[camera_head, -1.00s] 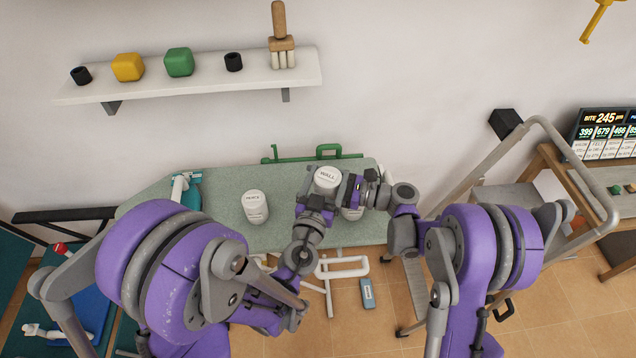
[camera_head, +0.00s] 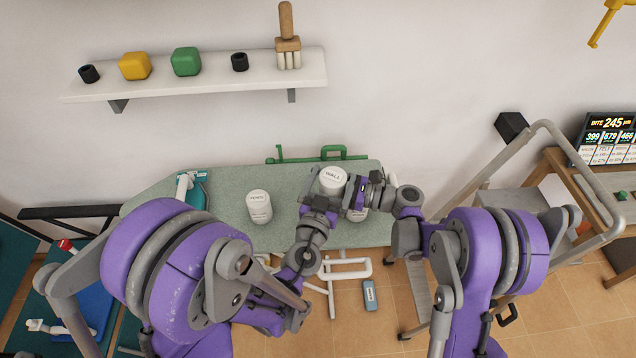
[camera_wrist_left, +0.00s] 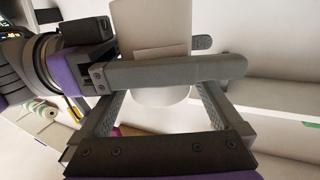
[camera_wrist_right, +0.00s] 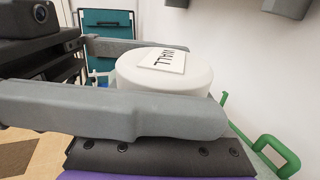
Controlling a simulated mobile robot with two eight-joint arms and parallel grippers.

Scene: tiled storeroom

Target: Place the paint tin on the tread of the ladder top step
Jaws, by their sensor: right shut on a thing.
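The white paint tin (camera_head: 332,179) has a label reading WALL on its lid. It is held upright above the green-grey bench. My right gripper (camera_head: 341,187) is shut on it from the right; the right wrist view shows the tin (camera_wrist_right: 165,72) between the fingers. My left gripper (camera_head: 319,196) is close at the near side of the tin. In the left wrist view its fingers stand apart (camera_wrist_left: 158,105) with the white tin between them and gaps beside it, so it looks open. The step ladder (camera_head: 487,165) stands at the right; its top step (camera_head: 517,203) is partly hidden by my right arm.
Another white tin (camera_head: 260,207) stands on the bench (camera_head: 225,190), and a white object (camera_head: 357,215) is mostly hidden behind my right gripper. A wall shelf (camera_head: 200,83) with blocks and a brush is above. A green rail (camera_head: 320,156) edges the bench. A workbench (camera_head: 570,180) stands beyond the ladder.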

